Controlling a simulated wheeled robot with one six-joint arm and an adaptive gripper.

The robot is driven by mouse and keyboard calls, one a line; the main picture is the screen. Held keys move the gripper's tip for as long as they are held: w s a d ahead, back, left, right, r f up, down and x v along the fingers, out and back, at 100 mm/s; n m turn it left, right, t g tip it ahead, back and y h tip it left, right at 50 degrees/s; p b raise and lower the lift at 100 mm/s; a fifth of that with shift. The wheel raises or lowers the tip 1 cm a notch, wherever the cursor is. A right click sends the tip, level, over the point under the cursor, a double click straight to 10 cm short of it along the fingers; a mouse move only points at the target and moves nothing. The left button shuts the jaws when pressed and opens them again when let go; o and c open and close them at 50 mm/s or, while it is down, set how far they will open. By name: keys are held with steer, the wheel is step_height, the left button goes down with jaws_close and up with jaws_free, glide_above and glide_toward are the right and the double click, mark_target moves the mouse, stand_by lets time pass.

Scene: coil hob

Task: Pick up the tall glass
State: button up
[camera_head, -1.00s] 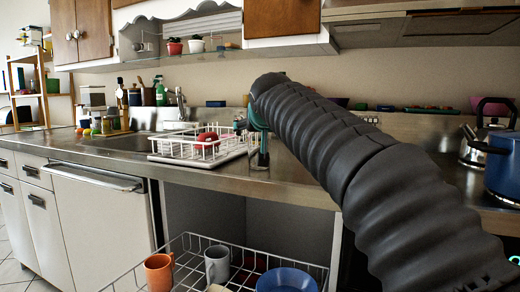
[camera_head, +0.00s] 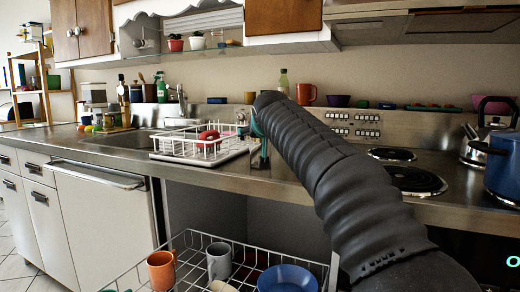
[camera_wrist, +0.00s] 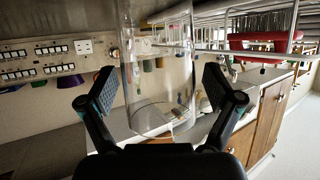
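The tall glass (camera_wrist: 155,75) is a clear, empty cylinder. In the wrist view, which is upside down, it lies between my two finger pads, its rim towards the bottom of the picture. My gripper (camera_wrist: 156,90) is open, with one dark pad on each side of the glass; I cannot tell whether either pad touches it. In the head view the glass (camera_head: 264,158) stands on the steel counter just right of the dish rack, and my gripper (camera_head: 256,125) is at its upper part, partly hidden by my arm.
A white wire dish rack (camera_head: 190,153) with a red item stands close left of the glass. Coil burners (camera_head: 415,180) and a blue pot (camera_head: 503,165) are to the right. Below the counter, a pulled-out wire basket (camera_head: 220,240) holds mugs and a blue bowl (camera_head: 287,278).

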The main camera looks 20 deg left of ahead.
steer(key=c, duration=1.2)
steer(key=shift+c, duration=0.8)
steer(key=shift+r, duration=0.1)
